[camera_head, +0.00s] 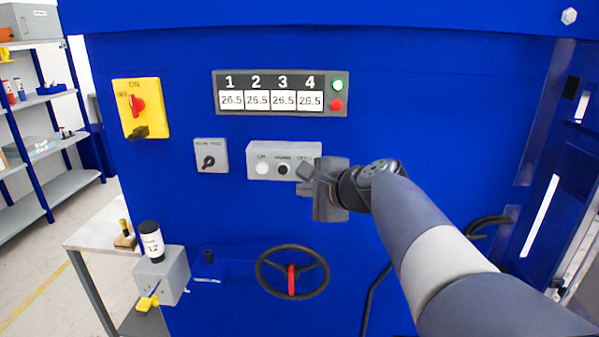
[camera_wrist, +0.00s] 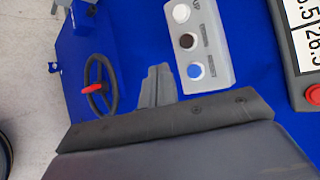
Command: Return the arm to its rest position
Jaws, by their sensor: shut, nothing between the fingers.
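My gripper (camera_head: 307,172) is in front of the blue machine's panel, at the right end of the grey button box (camera_head: 256,161). It covers the right part of that box in the head view. In the wrist view my gripper (camera_wrist: 158,84) shows its fingers together, shut and empty. The button box (camera_wrist: 188,45) lies just to the right of the fingers there, with a white, a dark and a blue button. I cannot tell whether the fingertips touch the panel. My arm reaches in from the lower right, stretched out toward the machine.
A display (camera_head: 280,93) reads 26.5 in all its fields. A yellow switch (camera_head: 141,108) and a small selector (camera_head: 210,156) are on the left. A black handwheel (camera_head: 292,271) is below. A grey box with a bottle (camera_head: 151,241) stands lower left. Shelves (camera_head: 50,130) stand far left.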

